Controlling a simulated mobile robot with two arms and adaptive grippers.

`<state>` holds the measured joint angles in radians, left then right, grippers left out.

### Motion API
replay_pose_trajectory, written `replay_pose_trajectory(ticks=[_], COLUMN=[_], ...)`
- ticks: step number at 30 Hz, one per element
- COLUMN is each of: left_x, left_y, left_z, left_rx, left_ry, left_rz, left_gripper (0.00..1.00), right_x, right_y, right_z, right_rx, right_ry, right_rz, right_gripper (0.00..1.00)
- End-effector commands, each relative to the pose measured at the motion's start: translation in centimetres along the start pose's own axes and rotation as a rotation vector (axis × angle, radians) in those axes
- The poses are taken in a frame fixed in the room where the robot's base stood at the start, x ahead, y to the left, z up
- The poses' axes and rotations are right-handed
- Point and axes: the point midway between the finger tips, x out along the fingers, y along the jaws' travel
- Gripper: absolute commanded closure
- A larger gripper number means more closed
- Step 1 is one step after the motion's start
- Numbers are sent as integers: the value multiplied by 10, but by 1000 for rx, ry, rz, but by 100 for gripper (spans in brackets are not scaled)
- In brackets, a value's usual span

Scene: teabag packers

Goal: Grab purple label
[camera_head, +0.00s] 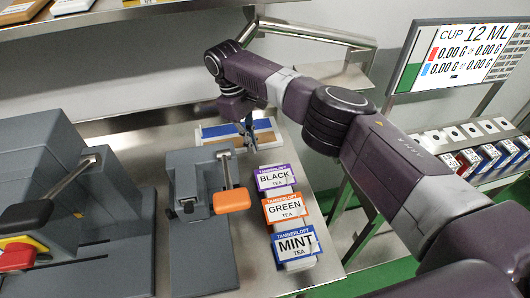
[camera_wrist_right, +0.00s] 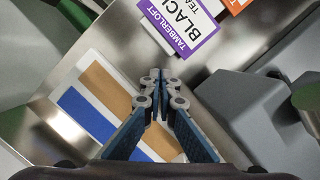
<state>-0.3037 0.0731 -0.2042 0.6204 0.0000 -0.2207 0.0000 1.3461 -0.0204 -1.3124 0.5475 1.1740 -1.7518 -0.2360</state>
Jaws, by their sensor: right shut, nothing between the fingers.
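The purple label is the BLACK tea label (camera_head: 274,177), on top of a small stack at the back of a row of three on the metal table. It also shows in the right wrist view as a purple and white label (camera_wrist_right: 180,22) at the top, partly cut off. My right gripper (camera_head: 249,143) is above the table, behind and to the left of the purple label and apart from it. In the right wrist view its fingers (camera_wrist_right: 155,76) are shut and empty, over a blue and tan striped block. My left gripper is not in view.
The orange GREEN label (camera_head: 284,207) and blue MINT label (camera_head: 296,243) sit in front of the purple one. A grey press with an orange handle (camera_head: 231,200) stands left of them. The striped block (camera_head: 212,131) lies behind. A display (camera_head: 466,52) stands at right.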

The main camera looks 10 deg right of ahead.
Motion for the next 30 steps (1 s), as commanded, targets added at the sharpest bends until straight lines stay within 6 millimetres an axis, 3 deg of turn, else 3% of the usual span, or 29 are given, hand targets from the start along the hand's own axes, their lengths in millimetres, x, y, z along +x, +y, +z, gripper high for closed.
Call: replay_pose_trajectory(ticks=[4, 15, 30], left_x=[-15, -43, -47], left_y=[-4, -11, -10], left_z=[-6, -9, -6], left_rx=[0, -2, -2], left_ry=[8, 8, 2], left_rz=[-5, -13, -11], left_gripper=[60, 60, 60], right_x=[31, 35, 40], right_y=[-1, 1, 0], right_z=[2, 31, 39], right_rx=[-1, -1, 0], right_ry=[-4, 0, 1], right_rz=[-1, 1, 0], right_gripper=[100, 100, 100])
